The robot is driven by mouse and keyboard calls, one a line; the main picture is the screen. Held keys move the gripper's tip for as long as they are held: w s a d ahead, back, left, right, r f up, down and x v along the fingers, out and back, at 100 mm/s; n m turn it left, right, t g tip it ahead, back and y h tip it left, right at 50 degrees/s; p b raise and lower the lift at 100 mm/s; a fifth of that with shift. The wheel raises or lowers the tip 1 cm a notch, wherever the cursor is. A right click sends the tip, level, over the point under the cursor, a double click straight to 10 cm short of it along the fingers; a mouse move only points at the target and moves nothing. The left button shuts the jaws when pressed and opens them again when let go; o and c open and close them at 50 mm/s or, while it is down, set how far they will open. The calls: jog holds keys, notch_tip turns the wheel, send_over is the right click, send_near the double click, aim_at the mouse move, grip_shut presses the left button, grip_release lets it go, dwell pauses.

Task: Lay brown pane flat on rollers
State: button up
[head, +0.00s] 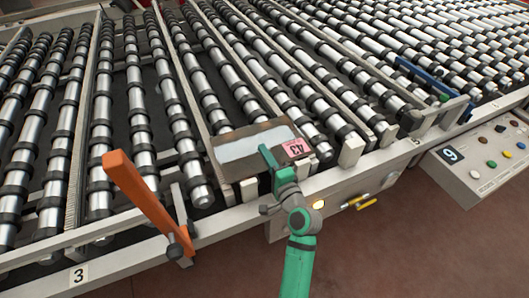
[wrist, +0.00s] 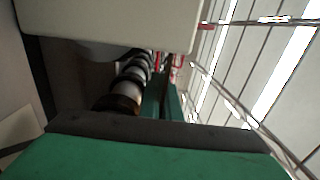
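The brown pane (head: 233,147) is a small slab with a pale reflection across its face and a pink label (head: 296,148) marked 43 at its right end. It is over the front ends of the rollers in the head view. Whether it lies flat or is tilted I cannot tell. My green gripper (head: 276,165) is at its right front part, with one finger seen across the face beside the label. The other finger is hidden, so its grip is unclear. In the wrist view a green and dark part of my gripper (wrist: 160,130) fills the bottom; the pane is not clearly identifiable.
Rows of silver rollers with black rings (head: 140,125) fill the bed. An orange lever (head: 145,200) rises at the front left. A blue clamp (head: 425,78) is at the right, above a control panel (head: 485,155). A cream block (head: 351,150) stands right of the pane.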

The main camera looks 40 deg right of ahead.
jog(key=shift+o, duration=0.5)
jog(key=shift+g, duration=0.3)
jog(key=shift+s+a+f, duration=0.15)
jog(key=shift+s+f, duration=0.15)
jog(key=shift+s, duration=0.55)
jog(key=shift+s+a+f, duration=0.1)
jog(key=shift+s+f, duration=0.2)
jog(key=shift+s, duration=0.55)
jog(key=shift+s+a+f, duration=0.15)
jog(key=shift+s+f, duration=0.15)
jog(key=shift+s, duration=0.55)
jog(key=shift+r+v, duration=0.15)
jog(key=shift+v, duration=1.2)
jog(key=shift+r+v, duration=0.15)
jog(key=shift+v, duration=1.2)
jog(key=shift+a, duration=0.2)
